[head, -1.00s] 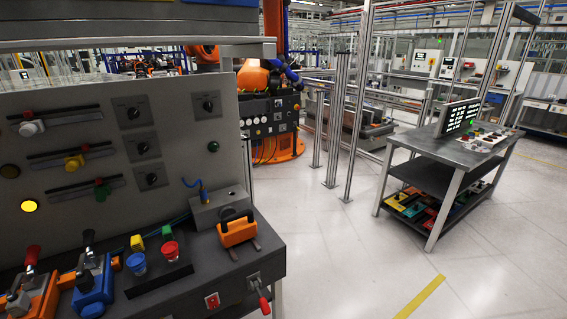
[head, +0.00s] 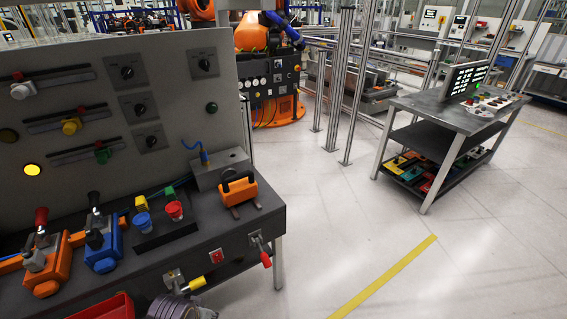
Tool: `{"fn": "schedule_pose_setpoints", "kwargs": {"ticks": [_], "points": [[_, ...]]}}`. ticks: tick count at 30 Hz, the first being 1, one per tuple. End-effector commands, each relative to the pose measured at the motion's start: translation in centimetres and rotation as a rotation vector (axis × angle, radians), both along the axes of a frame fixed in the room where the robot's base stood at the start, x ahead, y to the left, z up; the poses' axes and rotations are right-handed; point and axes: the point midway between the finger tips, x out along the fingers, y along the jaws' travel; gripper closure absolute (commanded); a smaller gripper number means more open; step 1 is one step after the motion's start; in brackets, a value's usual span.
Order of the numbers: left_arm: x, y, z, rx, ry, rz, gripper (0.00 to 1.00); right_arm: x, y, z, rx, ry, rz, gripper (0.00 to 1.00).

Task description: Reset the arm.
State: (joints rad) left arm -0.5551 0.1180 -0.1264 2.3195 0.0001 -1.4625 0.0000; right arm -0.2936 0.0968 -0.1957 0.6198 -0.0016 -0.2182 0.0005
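An orange industrial robot arm (head: 252,38) with blue cabling stands at the back centre, behind the big panel. A dark control box (head: 274,82) with several round gauges or knobs is in front of its orange base (head: 290,110). A grey console table (head: 440,112) stands at the right. It carries a lit display (head: 465,80), a green light (head: 476,86) and a small button panel (head: 500,98); the button labels are too small to read.
A workbench (head: 215,232) with a slider-and-knob panel (head: 85,125) fills the left. Levers with yellow (head: 195,284) and red (head: 265,258) handles stick out of its front. A red bin (head: 105,308) is below. Metal posts (head: 357,90) stand mid-scene. The pale floor between bench and console is clear.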

Motion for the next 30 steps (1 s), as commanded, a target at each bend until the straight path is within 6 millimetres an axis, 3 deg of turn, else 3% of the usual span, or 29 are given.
{"fn": "schedule_pose_setpoints", "kwargs": {"ticks": [17,30], "points": [[0.1,0.0,-14.7,0.007,0.049,-0.008,0.64,0.0,0.0,0.0,0.0,0.0,0.0,0.6],[-3.0,0.7,-25.6,0.014,0.085,-0.015,0.64,0.0,0.0,0.0,0.0,0.0,0.0,0.6]]}}
